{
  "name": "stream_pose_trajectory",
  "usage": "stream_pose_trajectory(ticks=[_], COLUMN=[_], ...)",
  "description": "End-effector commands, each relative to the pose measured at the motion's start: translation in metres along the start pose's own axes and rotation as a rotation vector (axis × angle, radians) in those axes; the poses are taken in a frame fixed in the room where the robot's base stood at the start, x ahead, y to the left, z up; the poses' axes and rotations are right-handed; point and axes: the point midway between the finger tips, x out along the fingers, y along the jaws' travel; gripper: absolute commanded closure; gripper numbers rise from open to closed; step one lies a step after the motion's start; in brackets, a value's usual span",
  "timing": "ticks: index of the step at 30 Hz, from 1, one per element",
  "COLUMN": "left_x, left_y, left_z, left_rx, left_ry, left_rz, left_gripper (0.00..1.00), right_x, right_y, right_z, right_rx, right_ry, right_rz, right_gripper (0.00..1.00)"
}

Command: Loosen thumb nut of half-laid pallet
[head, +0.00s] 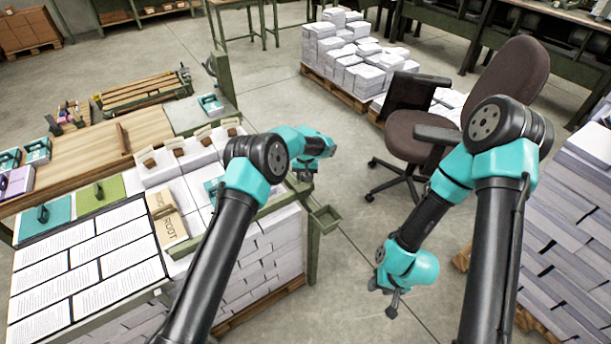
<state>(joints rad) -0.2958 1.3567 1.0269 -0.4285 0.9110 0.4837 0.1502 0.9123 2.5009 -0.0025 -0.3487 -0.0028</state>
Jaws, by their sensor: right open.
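A wooden pallet (337,91) at the back centre bears white paper stacks (340,45) of uneven height, stepping down to the right. I cannot make out a thumb nut on it or elsewhere. My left gripper (304,175) hangs over the right end of the bench with the white stacks, far in front of that pallet; its fingers are too small and dark to read. My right gripper (391,303) is open and empty, pointing down above bare floor at the lower centre right. Neither gripper touches anything that I can see.
A brown office chair (512,70) stands behind my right arm. A pallet stack of paper (580,230) fills the right edge. Printed sheets (80,265) lie at left. Floor between bench and chair is clear.

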Motion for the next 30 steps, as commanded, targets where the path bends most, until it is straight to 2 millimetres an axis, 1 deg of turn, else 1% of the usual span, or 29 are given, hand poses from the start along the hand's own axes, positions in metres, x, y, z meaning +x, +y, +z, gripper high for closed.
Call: stream_pose_trajectory(ticks=[4,5,8,16,20,25,30], left_x=[-0.001,-0.001,-0.001,-0.002,-0.009,-0.031,-0.063], left_y=[0.000,0.000,0.000,0.000,0.000,0.000,0.000], left_z=[0.000,0.000,0.000,0.000,-0.001,-0.001,-0.001], left_rx=[-0.001,-0.001,0.000,0.001,0.000,0.000,0.001], left_ry=[0.001,0.001,0.001,0.001,0.002,0.003,0.004], left_rz=[0.001,0.001,0.001,0.001,0.001,0.001,0.001], left_gripper=[0.84,0.58,0.50,0.50,0.50,0.50,0.50], right_x=[0.000,0.000,0.000,0.000,0.000,0.000,0.000], right_y=[0.000,0.000,0.000,0.000,0.000,0.000,0.000], right_z=[0.000,0.000,0.000,0.000,0.000,0.000,0.000], right_rx=[0.000,0.000,0.000,0.000,0.000,0.000,0.000], right_ry=[0.000,0.000,0.000,0.000,0.000,0.000,0.000], right_rz=[0.000,0.000,0.000,0.000,0.000,0.000,0.000], right_gripper=[0.57,0.57,0.57,0.57,0.57,0.57,0.57])
